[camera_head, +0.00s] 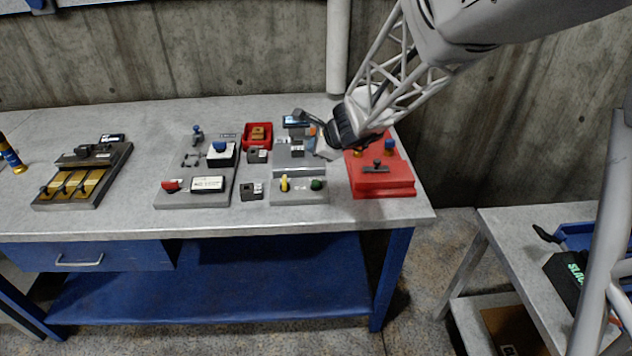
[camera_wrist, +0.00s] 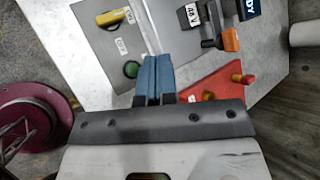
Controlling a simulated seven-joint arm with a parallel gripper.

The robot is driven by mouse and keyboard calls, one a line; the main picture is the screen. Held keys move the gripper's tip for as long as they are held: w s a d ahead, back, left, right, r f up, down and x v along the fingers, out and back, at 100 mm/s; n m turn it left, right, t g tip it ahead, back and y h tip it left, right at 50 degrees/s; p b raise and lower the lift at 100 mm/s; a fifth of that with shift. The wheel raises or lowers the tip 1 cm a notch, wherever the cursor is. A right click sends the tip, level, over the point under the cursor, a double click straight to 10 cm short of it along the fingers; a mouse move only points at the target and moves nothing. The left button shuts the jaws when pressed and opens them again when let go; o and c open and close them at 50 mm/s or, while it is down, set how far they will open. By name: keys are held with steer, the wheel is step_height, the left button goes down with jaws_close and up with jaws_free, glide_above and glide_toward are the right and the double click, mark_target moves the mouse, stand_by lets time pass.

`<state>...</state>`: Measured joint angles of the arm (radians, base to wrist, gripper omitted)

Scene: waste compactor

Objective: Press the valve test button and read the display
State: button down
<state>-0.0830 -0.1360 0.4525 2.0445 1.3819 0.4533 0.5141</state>
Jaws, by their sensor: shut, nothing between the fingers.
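My gripper (camera_wrist: 157,62) is shut and empty, its blue fingertips together over the grey panel (camera_wrist: 108,45). In the head view my gripper (camera_head: 326,150) hangs above the right part of the bench, between the grey panel and the red box. A round green button (camera_wrist: 132,69) lies just left of the fingertips in the wrist view, apart from them; it also shows in the head view (camera_head: 317,184). A small display (camera_head: 296,121) stands at the panel's back, and its edge shows in the wrist view (camera_wrist: 248,9) with the letters "DY". I cannot read which control is the valve test button.
A yellow switch (camera_head: 285,184) sits left of the green button. A black lever with an orange end (camera_wrist: 230,38) stands near the display. A red box (camera_head: 381,180) with knobs is at right. Other panels fill the bench's left and middle; its front strip is clear.

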mark_target(316, 183)
steer(key=shift+f, duration=4.2)
steer(key=shift+f, duration=0.9)
steer(key=shift+r, duration=0.9)
stand_by(0.4)
steer(key=shift+r, duration=2.55)
